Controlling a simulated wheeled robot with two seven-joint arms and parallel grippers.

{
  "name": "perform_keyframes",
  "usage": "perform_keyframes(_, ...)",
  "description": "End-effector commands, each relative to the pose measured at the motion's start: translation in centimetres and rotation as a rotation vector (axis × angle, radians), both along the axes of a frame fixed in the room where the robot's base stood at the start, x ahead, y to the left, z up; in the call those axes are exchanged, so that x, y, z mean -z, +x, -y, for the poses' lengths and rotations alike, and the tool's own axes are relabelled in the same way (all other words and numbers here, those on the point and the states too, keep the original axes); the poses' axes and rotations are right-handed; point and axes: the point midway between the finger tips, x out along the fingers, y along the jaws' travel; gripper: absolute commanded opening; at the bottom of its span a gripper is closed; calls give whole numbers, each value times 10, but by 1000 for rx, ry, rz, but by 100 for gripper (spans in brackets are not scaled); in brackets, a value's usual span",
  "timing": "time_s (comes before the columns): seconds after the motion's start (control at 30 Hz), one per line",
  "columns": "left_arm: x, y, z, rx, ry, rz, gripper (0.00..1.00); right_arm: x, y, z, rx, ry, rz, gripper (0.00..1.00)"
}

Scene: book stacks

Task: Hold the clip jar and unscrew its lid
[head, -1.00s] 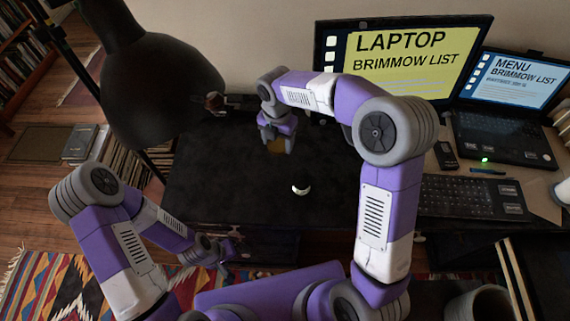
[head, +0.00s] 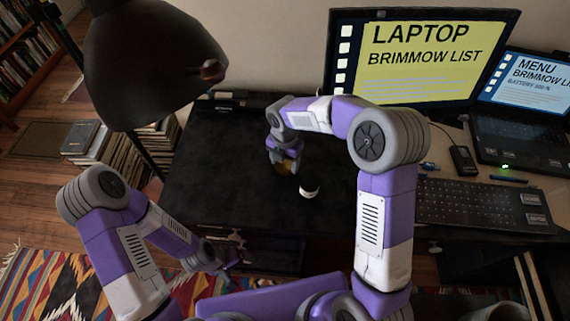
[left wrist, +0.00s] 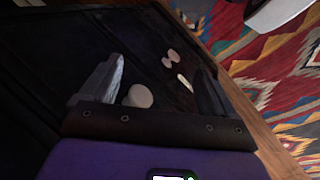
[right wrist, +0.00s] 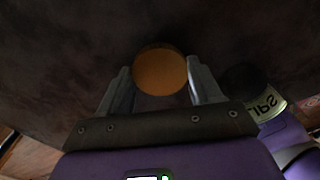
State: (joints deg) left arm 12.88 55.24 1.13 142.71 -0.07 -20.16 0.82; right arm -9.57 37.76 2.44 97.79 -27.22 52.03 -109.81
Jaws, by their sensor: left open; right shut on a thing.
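The clip jar (head: 309,191), dark on top with a pale label band, stands on the black desk. In the right wrist view, the jar (right wrist: 266,103) is just right of the fingers, its label partly readable. My right gripper (head: 285,165) is shut on a round orange-brown thing (right wrist: 161,72), which also shows in the head view (head: 283,169), close to the jar's upper left. I cannot tell whether this is a lid. My left gripper (head: 232,262) is open and empty, low at the desk's front; its fingers show apart in the left wrist view (left wrist: 150,88).
Pale round knobs (left wrist: 139,96) show near my left fingers. A black lamp (head: 150,65) hangs over the desk's left. A monitor (head: 425,55), laptop (head: 520,135) and keyboard (head: 480,203) stand at right. The desk's left top (head: 220,170) is clear.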

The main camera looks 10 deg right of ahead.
Motion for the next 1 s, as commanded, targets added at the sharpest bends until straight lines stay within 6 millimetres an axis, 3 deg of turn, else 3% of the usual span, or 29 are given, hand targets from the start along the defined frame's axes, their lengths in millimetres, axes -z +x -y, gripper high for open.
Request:
perform_keyframes(0.03, 4, 0, 0, 0, 0, 0, 89, 7, 0, 0, -1, -1, -1, 27)
perform_keyframes(0.4, 4, 0, 0, 0, 0, 0, 89, 10, 0, 0, 0, 0, 0, 27)
perform_keyframes(0.43, 4, 0, 0, 0, 0, 0, 89, 10, 0, 0, 0, 0, 0, 65)
perform_keyframes(0.6, 3, 0, 0, 0, 0, 0, 89, 9, 0, 0, 0, 1, 1, 89)
perform_keyframes(0.87, 3, 0, 0, 0, 0, 0, 89, 9, 0, 0, 0, 0, 1, 89)
perform_keyframes(1.0, -1, 0, 0, 0, 0, 0, 89, -3, 1, 0, 0, 1, 3, 89)
